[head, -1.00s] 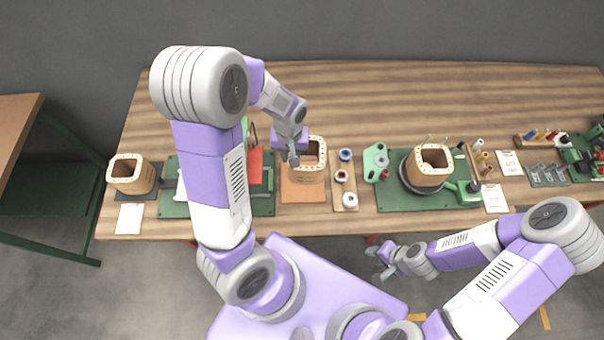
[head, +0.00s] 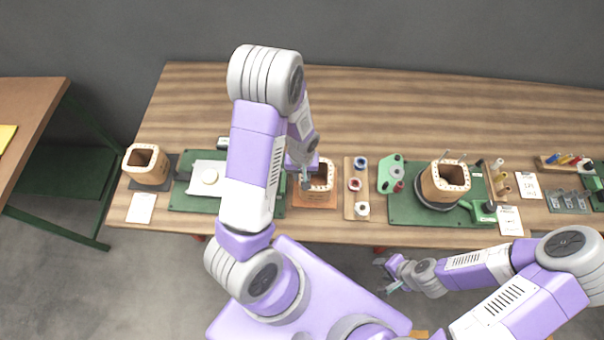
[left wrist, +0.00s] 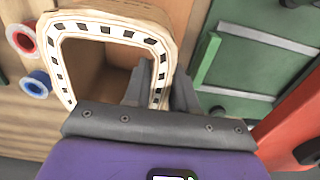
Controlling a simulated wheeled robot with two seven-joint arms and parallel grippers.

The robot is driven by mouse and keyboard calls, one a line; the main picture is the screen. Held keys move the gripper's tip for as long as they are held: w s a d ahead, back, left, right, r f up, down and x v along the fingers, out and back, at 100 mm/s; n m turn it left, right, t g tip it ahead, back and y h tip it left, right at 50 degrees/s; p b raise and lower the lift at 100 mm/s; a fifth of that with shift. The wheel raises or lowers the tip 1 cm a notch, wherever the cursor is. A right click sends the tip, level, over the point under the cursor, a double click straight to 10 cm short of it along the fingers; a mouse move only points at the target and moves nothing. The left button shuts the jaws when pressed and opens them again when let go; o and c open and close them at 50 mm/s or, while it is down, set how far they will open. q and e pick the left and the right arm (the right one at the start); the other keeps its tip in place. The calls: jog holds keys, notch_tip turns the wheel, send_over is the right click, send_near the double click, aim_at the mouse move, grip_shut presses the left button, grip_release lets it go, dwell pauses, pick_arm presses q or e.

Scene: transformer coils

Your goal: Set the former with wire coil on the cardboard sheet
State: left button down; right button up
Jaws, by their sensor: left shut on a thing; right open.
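The middle former (head: 322,180), a square open-topped block with a pale slotted rim, stands upright at the orange-brown cardboard sheet (head: 316,202). I cannot tell whether its base touches the sheet. My left gripper (head: 305,183) is shut on the former's wall. In the left wrist view, the gripper (left wrist: 161,75) has one finger inside the opening and one outside the rim (left wrist: 112,30). The gripper and arm hide part of the former, and its wire winding is not clear. My right gripper (head: 381,276) is open and empty in front of the table.
Another former (head: 147,168) stands on a dark mat at left. A third former (head: 444,183) stands on a round base on a green board (head: 402,208). A wooden strip with spools (head: 356,190) is close right of the sheet. A green board (head: 190,201) lies left.

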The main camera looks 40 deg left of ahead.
pick_arm(q)
jog(key=c, duration=1.4)
grip_release()
jog(key=shift+f, duration=0.1)
jog(key=o, duration=0.5)
jog(key=shift+r, duration=0.55)
notch_tip(320, 180, up, 11)
jog(key=shift+s+r+p, duration=0.1)
jog(key=shift+r+p, duration=0.05)
jog(key=shift+p, duration=0.8)
